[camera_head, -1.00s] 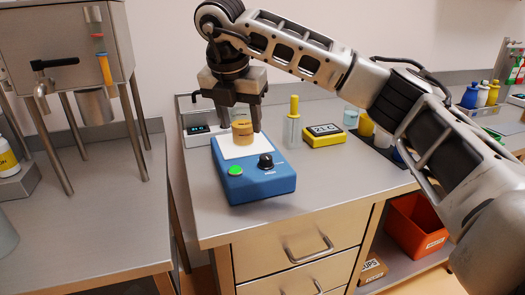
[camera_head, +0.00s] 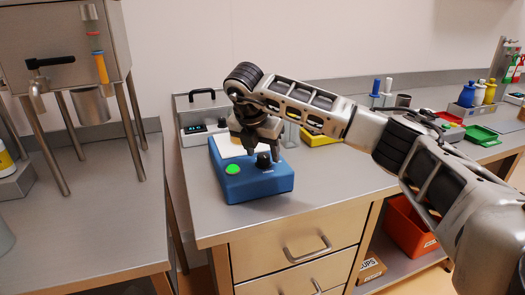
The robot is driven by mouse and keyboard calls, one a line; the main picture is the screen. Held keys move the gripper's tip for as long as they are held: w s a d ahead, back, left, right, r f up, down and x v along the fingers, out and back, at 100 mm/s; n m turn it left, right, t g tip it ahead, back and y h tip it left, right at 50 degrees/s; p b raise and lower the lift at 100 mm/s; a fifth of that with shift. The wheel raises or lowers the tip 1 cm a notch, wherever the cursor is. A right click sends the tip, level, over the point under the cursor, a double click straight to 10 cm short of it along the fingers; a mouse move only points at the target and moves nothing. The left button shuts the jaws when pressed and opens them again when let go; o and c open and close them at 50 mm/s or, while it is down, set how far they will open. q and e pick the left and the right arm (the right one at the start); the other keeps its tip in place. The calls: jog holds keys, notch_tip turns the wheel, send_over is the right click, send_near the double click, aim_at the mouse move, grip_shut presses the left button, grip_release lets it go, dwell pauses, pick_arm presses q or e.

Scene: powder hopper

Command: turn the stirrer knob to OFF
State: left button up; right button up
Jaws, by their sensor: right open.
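The blue stirrer (camera_head: 252,184) stands on the grey bench, with a green button (camera_head: 232,169) at its front left and a black knob (camera_head: 263,160) at its front right. The white top plate (camera_head: 223,146) shows only in part behind my gripper. My right gripper (camera_head: 263,156) points down over the front of the stirrer, its fingers apart, with the knob between or just in front of them. I cannot tell whether the fingers touch the knob. The knob's pointer is too small to read. My left gripper is not in view.
A steel hopper (camera_head: 62,40) on legs stands at the left. A small device with a display (camera_head: 196,129) sits behind the stirrer. A yellow box (camera_head: 318,140) is partly hidden behind my arm. The bench front is clear.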

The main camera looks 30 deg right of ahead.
jog(key=shift+w+d+f, duration=0.1)
jog(key=shift+d+f, duration=0.1)
jog(key=shift+f, duration=0.25)
jog(key=c, duration=1)
